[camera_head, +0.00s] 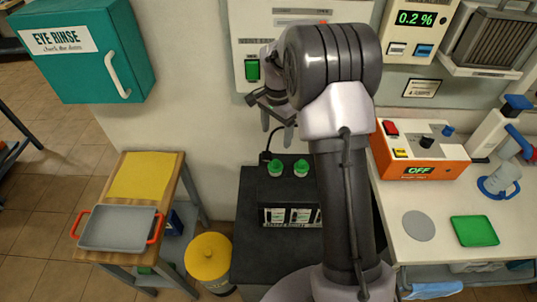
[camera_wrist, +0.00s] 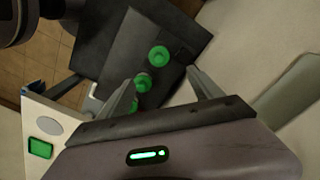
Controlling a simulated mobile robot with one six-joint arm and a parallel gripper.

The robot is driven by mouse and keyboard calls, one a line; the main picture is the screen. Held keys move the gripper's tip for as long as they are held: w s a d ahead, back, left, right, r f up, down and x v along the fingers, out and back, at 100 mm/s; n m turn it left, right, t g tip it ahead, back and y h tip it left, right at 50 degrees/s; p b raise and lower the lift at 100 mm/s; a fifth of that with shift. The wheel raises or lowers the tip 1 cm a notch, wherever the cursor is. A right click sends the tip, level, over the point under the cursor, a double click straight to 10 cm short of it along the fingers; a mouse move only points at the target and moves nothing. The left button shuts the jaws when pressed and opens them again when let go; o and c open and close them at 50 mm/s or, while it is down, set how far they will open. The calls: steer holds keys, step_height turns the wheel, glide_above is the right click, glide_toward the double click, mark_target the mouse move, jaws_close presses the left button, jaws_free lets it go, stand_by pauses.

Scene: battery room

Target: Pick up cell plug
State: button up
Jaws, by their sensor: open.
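Green cell plugs sit on top of a black battery (camera_head: 250,200). In the head view a left plug (camera_head: 275,168) and a right plug (camera_head: 301,167) show side by side. In the wrist view an upper plug (camera_wrist: 158,56) stands clear, and a lower plug (camera_wrist: 142,82) shows beside the left finger. More green lies partly hidden behind that finger. My gripper (camera_head: 278,126) is open and empty, above and behind the battery in the head view. Its fingers also show in the wrist view (camera_wrist: 162,78), pointing toward the battery top, with no plug held.
A wooden cart with a grey tray (camera_head: 117,228) and a yellow bin (camera_head: 208,257) stand left. A bench at right holds an orange box reading OFF (camera_head: 420,152), a grey disc (camera_head: 419,226) and a green pad (camera_head: 474,231). A teal eye-rinse cabinet (camera_head: 85,50) hangs on the wall.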

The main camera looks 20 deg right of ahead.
mark_target(276, 161)
step_height(276, 161, down, 14)
steer(key=b, duration=0.4)
steer(key=shift+s+f+b, duration=0.1)
steer(key=shift+f+b, duration=0.15)
steer(key=shift+b, duration=0.1)
steer(key=shift+r, duration=0.15)
steer(key=shift+c, duration=0.2)
steer(key=c, duration=1.4)
